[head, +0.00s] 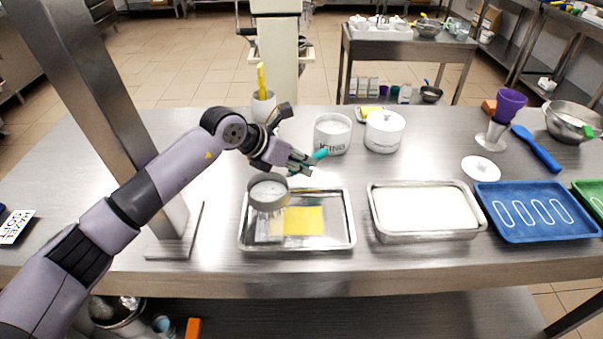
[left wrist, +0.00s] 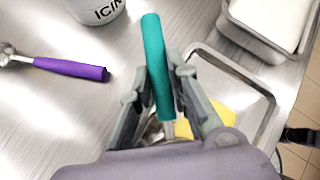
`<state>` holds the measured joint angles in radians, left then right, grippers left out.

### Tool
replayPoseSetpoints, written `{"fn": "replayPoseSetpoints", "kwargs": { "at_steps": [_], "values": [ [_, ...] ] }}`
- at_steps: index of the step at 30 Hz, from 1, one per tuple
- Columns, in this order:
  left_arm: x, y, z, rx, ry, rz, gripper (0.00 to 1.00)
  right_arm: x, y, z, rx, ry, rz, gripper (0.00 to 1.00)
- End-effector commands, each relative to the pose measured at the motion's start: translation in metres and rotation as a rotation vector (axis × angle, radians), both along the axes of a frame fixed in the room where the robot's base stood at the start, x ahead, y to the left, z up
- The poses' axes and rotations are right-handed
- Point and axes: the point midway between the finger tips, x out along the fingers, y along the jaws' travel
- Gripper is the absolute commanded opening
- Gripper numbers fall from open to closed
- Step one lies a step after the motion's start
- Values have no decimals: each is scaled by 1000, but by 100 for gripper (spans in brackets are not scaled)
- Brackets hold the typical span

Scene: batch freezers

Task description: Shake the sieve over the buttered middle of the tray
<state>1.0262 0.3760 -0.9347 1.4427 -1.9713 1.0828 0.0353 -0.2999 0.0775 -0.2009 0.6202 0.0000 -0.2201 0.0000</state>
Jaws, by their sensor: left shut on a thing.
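My left gripper (head: 298,160) is shut on the teal handle (left wrist: 155,70) of the sieve. The grey round sieve (head: 267,203) holds white powder and hangs above the left part of the metal tray (head: 348,236). It looks roughly level. A yellow buttered patch (head: 305,221) lies in the middle of the tray, mostly right of the sieve. In the left wrist view the yellow patch (left wrist: 226,110) shows beside my fingers, and the sieve's bowl is hidden by the gripper. My right gripper is not in view.
A white icing tub (head: 332,135) and a lidded white pot (head: 384,131) stand behind. A metal pan of white filling (head: 472,236) and a blue tray (head: 510,230) are at right. A purple-handled tool (left wrist: 70,68) lies on the table in the left wrist view.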

Motion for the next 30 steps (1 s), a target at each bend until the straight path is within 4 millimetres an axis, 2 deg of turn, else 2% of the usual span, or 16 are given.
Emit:
{"fn": "replayPoseSetpoints", "kwargs": {
  "at_steps": [2,6,10,12,16,21,30],
  "values": [
    [-2,0,1,0,0,-3,0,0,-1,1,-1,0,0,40],
    [-23,0,2,0,-1,-5,0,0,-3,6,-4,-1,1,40],
    [-34,0,2,-1,-1,-3,0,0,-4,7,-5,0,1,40],
    [-31,0,0,-1,-2,0,0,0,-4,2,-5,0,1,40],
    [-12,-1,-2,-2,-2,2,0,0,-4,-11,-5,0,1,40],
    [0,0,0,-2,-1,-1,0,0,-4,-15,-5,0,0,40],
    [-34,0,2,-1,-1,-3,0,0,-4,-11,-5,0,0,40]
  ]
}}
